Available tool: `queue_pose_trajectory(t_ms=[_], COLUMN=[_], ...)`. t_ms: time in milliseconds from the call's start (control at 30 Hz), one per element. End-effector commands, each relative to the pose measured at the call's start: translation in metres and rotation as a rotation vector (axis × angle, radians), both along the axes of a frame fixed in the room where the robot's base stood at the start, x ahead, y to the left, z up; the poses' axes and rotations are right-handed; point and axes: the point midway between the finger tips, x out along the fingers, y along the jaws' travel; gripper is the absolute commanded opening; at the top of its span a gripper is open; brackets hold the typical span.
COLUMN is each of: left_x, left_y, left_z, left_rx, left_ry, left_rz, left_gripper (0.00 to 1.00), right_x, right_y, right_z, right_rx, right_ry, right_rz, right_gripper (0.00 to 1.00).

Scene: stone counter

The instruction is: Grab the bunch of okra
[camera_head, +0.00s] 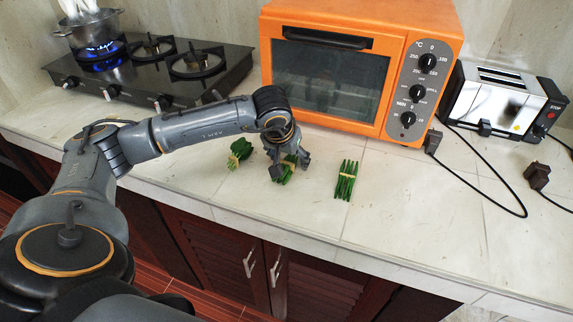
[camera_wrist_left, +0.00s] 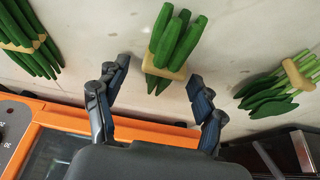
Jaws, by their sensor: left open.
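The okra bunch (camera_head: 284,176) is the middle of three green bunches on the counter, partly hidden by my gripper in the head view. In the left wrist view the okra (camera_wrist_left: 178,42) shows as plump green pods tied with a tan band. My left gripper (camera_head: 289,168) is open above the bunch, pointing down. In the left wrist view its two fingers (camera_wrist_left: 160,76) stand apart on either side of the okra's lower end. Nothing is held between them. My right gripper is in neither view.
A leafy bunch with pale stems (camera_head: 239,153) lies to the left, and a bunch of long thin green pods (camera_head: 346,180) to the right. An orange oven (camera_head: 345,60) stands close behind. A stove (camera_head: 150,70) with a pot and a toaster (camera_head: 500,100) flank it. The counter's front is clear.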

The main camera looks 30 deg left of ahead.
Motion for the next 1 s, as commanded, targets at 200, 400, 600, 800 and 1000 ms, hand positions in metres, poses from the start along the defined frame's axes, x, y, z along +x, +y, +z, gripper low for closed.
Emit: queue_pose_trajectory(t_ms=[200,400,600,800,1000], left_x=[0.000,0.000,0.000,0.001,0.002], left_y=[0.000,0.000,0.000,0.000,-0.001], left_z=[0.000,0.000,0.001,0.006,0.033], left_rx=[-0.001,-0.001,-0.001,-0.002,-0.001], left_ry=[0.000,0.000,0.000,-0.003,-0.009], left_rz=[0.000,0.000,0.000,0.000,-0.001], left_gripper=[0.55,0.14,0.10,0.10,0.10], right_x=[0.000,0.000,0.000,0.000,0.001], right_y=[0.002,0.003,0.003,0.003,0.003], right_z=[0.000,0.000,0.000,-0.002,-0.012], right_rx=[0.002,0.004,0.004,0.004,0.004], right_ry=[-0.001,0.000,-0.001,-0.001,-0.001], right_rz=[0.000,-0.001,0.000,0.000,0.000], right_gripper=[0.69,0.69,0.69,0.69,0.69])
